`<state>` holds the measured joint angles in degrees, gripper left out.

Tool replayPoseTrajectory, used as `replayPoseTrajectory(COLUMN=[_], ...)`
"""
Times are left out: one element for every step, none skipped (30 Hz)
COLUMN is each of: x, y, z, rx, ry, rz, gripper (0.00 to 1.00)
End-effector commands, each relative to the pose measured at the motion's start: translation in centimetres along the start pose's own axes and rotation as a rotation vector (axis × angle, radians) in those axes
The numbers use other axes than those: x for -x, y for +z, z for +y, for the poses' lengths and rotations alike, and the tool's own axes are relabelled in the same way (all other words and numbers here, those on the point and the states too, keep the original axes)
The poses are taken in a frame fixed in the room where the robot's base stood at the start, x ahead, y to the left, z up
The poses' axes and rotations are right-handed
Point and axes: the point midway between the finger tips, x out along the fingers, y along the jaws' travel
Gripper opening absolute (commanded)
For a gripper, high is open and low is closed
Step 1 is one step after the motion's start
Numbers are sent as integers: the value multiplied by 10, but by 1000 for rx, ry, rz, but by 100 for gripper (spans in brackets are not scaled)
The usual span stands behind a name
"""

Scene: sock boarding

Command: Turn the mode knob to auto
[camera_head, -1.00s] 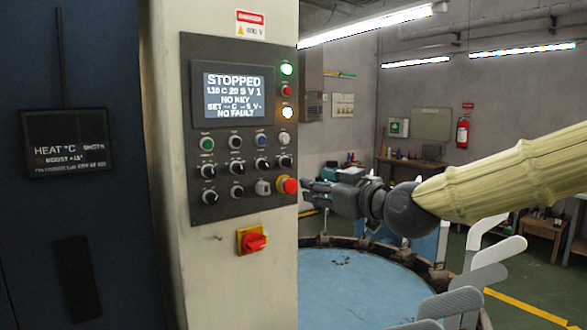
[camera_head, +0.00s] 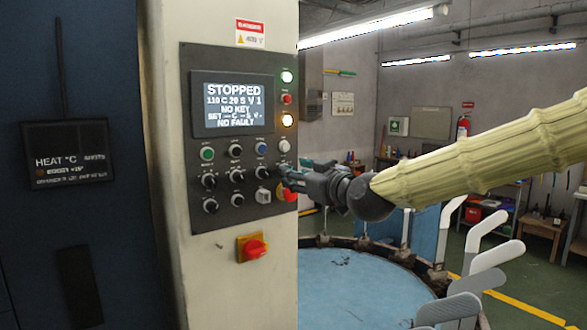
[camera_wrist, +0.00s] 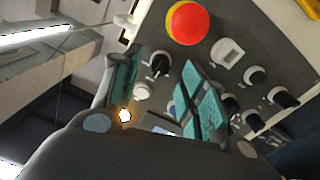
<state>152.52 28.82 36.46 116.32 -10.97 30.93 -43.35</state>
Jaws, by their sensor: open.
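The control panel (camera_head: 222,143) carries several black selector knobs, with labels too small to read, so I cannot tell which is the mode knob. My gripper (camera_head: 283,173) is at the panel's right edge, partly covering the red emergency-stop button (camera_head: 291,195). In the wrist view my gripper (camera_wrist: 157,76) is open, its teal-padded fingers on either side of a black knob (camera_wrist: 160,65), the right-end knob of its row. Contact is not visible. The right finger hides part of the neighbouring controls.
The emergency-stop button (camera_wrist: 187,22) and a pale square switch (camera_wrist: 227,52) sit close to the fingers. A red rotary switch on yellow (camera_head: 251,247) is below the panel. A round blue table (camera_head: 350,290) with upright sock forms (camera_head: 485,258) stands to the right.

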Motion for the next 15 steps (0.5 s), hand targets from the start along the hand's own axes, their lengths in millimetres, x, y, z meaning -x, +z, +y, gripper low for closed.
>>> replayPoseTrajectory(x=[-6,-8,-12,-14,-16,-18,-20,-21,-22,-23,-23,-24,-24,-24,-24], y=[-1,-1,-1,-1,-1,0,0,0,0,0,0,0,0,0,0], z=[1,1,0,0,0,0,0,0,0,0,0,0,0,0,0], rx=[0,0,0,0,0,0,0,0,0,0,0,0,0,0,0], ry=[0,0,0,0,-1,-1,-1,0,0,0,0,0,0,0,0], rz=[-1,-1,0,-1,-1,-1,-1,0,0,0,0,0,0,0,0], gripper=[42,42,42,42,42,42,42,42,42,42,42,42,42,42,42])
